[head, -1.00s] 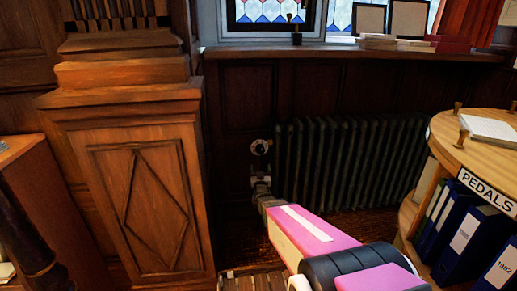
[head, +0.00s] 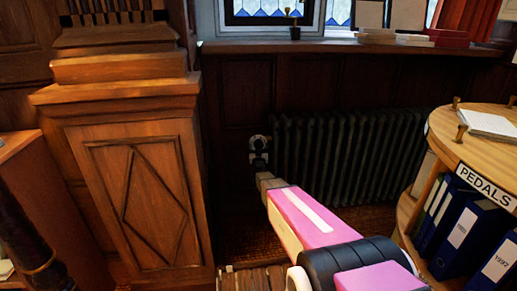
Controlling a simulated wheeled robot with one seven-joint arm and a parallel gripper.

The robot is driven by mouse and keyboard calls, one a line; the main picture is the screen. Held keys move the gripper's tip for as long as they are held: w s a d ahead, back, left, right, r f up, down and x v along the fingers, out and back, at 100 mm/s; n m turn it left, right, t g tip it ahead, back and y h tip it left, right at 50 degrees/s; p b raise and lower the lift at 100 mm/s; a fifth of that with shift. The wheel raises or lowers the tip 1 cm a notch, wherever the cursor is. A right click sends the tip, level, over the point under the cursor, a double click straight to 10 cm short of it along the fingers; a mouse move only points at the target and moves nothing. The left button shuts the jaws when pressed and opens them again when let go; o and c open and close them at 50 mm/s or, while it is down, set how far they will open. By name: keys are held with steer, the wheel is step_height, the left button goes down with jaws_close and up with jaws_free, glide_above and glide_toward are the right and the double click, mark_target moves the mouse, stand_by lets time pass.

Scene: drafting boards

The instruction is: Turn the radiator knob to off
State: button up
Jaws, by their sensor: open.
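My gripper (head: 259,158) is at the end of my pink and white arm, just below the knob in the picture, and is open. The fingertips are small and dim here and overlap the knob's lower edge in the picture. I cannot tell whether they touch it. The knob's marks are too small to read, and its lower part is partly hidden.
A carved wooden post (head: 140,190) stands close on the left. On the right is a round wooden shelf unit (head: 480,150) labelled PEDALS, holding blue binders (head: 462,235). A window sill (head: 350,47) with frames and books runs above the radiator.

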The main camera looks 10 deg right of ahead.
steer(key=c, duration=0.9)
steer(key=shift+m, duration=0.3)
steer(key=m+g+h, duration=0.1)
steer(key=m, duration=0.2)
steer(key=m+h, duration=0.2)
steer(key=m, duration=0.1)
steer(key=shift+a+r+g, duration=0.1)
steer(key=shift+g, duration=0.3)
steer(key=m+g, duration=0.1)
steer(key=m, duration=0.2)
steer(key=m+g+h, duration=0.1)
steer(key=m, duration=0.2)
steer(key=shift+r+m, duration=0.15)
steer(key=shift+m, duration=0.15)
steer(key=m+g, duration=0.2)
steer(key=m, duration=0.2)
steer(key=shift+r, duration=0.1)
steer(key=shift+m+g+y, duration=0.4)
steer(key=shift+m, duration=0.75)
steer(key=shift+m+g+y, duration=0.4)
steer(key=shift+m, duration=0.75)
